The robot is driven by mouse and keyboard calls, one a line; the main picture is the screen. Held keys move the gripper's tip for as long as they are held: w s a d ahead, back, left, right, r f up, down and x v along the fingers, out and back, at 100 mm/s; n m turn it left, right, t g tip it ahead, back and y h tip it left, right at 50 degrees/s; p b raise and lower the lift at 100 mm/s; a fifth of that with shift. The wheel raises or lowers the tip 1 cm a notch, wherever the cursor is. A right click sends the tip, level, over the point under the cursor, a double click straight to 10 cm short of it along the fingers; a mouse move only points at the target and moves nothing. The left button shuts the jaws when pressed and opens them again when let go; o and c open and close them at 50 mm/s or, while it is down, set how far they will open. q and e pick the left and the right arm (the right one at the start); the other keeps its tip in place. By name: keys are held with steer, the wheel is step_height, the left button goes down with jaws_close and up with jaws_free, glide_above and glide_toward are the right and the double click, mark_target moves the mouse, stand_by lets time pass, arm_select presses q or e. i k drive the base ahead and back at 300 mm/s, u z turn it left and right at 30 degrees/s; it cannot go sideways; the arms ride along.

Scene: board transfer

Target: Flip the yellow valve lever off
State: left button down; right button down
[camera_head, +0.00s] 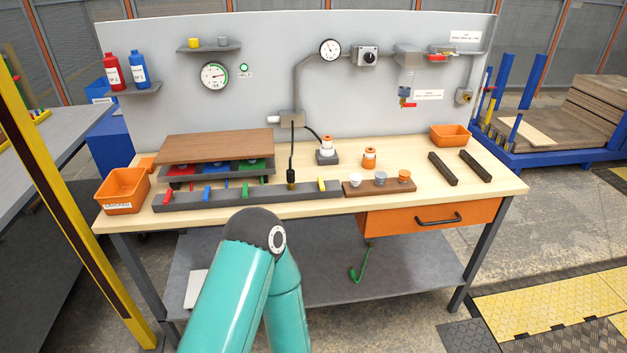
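A small yellow lever (322,185) stands near the right end of a long dark grey bar (225,197) along the front of the workbench. A red lever (167,198), a blue lever (207,194) and a green lever (245,189) stand on the same bar to its left. The yellow lever looks roughly upright; its exact setting is too small to tell. A teal arm link of mine rises from the bottom middle and ends in front of the bench. Neither of my grippers is in view.
A black cable with a brass end (291,186) hangs down to the bar left of the yellow lever. A brown rack (380,187) with several knobs stands close on its right. An orange bin (123,190) is at the left.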

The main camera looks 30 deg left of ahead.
mark_target(320, 183)
steer(key=u, duration=0.35)
steer(key=i, duration=0.75)
steer(key=u, duration=0.55)
